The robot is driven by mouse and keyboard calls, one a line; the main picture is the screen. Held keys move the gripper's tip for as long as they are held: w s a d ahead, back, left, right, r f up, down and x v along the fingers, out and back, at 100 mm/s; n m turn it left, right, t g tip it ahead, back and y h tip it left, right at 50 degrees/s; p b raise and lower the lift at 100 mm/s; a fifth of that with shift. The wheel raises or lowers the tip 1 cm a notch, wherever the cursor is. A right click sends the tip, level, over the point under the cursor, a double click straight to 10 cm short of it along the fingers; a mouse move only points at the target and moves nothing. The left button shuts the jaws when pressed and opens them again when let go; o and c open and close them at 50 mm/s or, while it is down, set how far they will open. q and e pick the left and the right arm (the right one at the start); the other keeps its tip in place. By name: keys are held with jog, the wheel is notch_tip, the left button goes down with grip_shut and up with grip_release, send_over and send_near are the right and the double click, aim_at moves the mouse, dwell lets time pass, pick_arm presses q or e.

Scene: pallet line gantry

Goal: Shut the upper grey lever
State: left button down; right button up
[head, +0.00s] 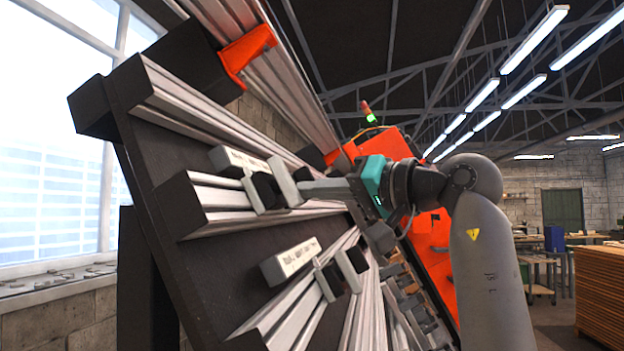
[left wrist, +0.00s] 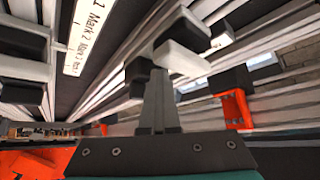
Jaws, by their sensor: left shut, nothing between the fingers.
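The upper grey lever (head: 284,182) is a light grey bar beside a black block (head: 266,190) on the tilted dark panel, right of the upper white label plate (head: 238,162). In the left wrist view a pale bar, seemingly this lever (left wrist: 183,55), stands just beyond my fingertips. My left gripper (head: 304,188) is shut and empty, with its tips at or very near the lever's right side; contact cannot be told. It also shows in the left wrist view (left wrist: 157,90). My right gripper is in neither view.
A second grey lever (head: 328,281) with its label plate (head: 290,260) sits lower on the panel. Aluminium rails (head: 205,120) cross the panel. An orange bracket (head: 246,50) juts out above. Stacked boards (head: 600,290) stand far right.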

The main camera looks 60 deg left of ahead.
pick_arm(q)
jog(key=shift+s+f, duration=0.1)
jog(key=shift+s, duration=0.2)
dwell(0.4)
jog(key=b+v, duration=0.2)
jog(key=v, duration=1.3)
jog(key=shift+w, duration=0.3)
jog(key=shift+d, duration=0.1)
